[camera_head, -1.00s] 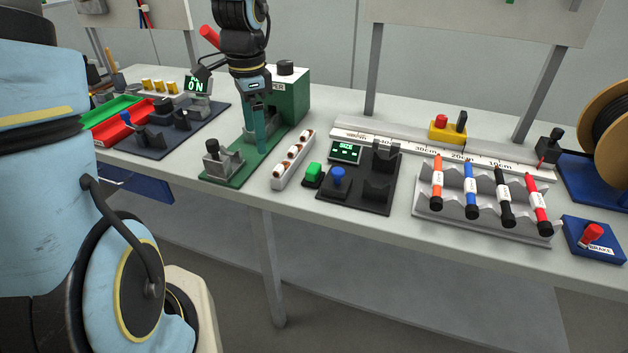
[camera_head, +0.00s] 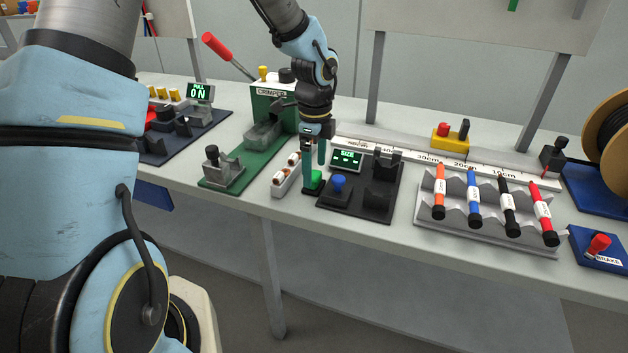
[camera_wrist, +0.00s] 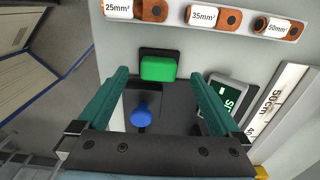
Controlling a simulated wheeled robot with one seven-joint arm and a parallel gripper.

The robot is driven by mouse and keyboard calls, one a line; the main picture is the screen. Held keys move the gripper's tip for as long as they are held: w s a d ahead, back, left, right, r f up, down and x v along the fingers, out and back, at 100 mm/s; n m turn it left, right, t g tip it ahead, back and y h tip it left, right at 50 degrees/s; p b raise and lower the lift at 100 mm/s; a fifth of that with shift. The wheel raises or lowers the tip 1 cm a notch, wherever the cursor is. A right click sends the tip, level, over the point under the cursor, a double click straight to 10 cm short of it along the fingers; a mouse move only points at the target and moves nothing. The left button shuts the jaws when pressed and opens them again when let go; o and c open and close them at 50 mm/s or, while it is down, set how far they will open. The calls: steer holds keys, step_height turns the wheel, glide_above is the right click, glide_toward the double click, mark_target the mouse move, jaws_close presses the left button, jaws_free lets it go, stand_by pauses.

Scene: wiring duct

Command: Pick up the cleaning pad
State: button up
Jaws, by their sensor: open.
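The cleaning pad appears to be the small green block on a black base; it shows in the head view (camera_head: 316,180), partly hidden by my gripper, and whole in the wrist view (camera_wrist: 158,68). My gripper (camera_head: 314,174) points down over it with its teal fingers apart. In the wrist view, the fingers (camera_wrist: 158,76) stand one to each side of the green block, with nothing held. I cannot tell how far above the block the fingertips are.
A white strip with several ring terminals (camera_head: 286,176) lies left of the block. A black plate with a blue knob (camera_head: 338,184) and a size display (camera_head: 346,160) is close on the right. The green crimper (camera_head: 270,105) stands behind left. A marker rack (camera_head: 480,228) is farther right.

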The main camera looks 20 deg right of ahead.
mark_target(314, 175)
steer(key=shift+s+a+f, duration=0.1)
steer(key=shift+a+f, duration=0.05)
steer(key=shift+f, duration=1.5)
steer(key=c, duration=1.3)
step_height(314, 175, up, 10)
steer(key=shift+r+b, duration=0.1)
steer(key=shift+b, duration=0.45)
